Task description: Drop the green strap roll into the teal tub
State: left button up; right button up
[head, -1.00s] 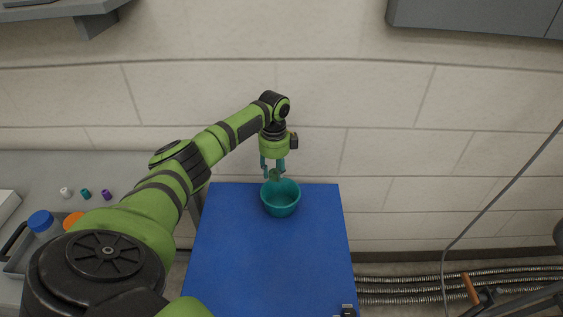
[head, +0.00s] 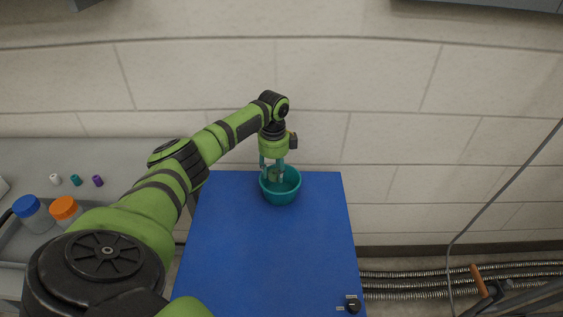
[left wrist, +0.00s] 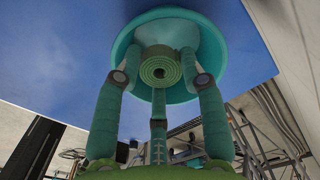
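The green strap roll (left wrist: 160,67) is a coiled disc seen end-on in the left wrist view, between the fingers of my left gripper (left wrist: 160,70). The fingertips appear to touch its sides, so the gripper looks shut on it. In the head view the roll (head: 273,174) is small and partly covered by the fingers. The teal tub (head: 281,194) is a round open bowl at the far edge of the blue table. My left gripper (head: 272,174) points down, with its fingertips and the roll at the tub's mouth. The tub (left wrist: 206,35) lies behind the roll in the wrist view. My right gripper is not in view.
The blue table (head: 265,250) is clear apart from the tub and a small black device (head: 351,304) at its front right corner. A grey bench at left holds small caps, a blue-lidded jar (head: 30,211) and an orange-lidded jar (head: 65,209). A wall stands behind.

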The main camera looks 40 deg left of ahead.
pick_arm(q)
jog(key=shift+o, duration=1.2)
jog(key=shift+r, duration=0.1)
notch_tip(320, 180, up, 12)
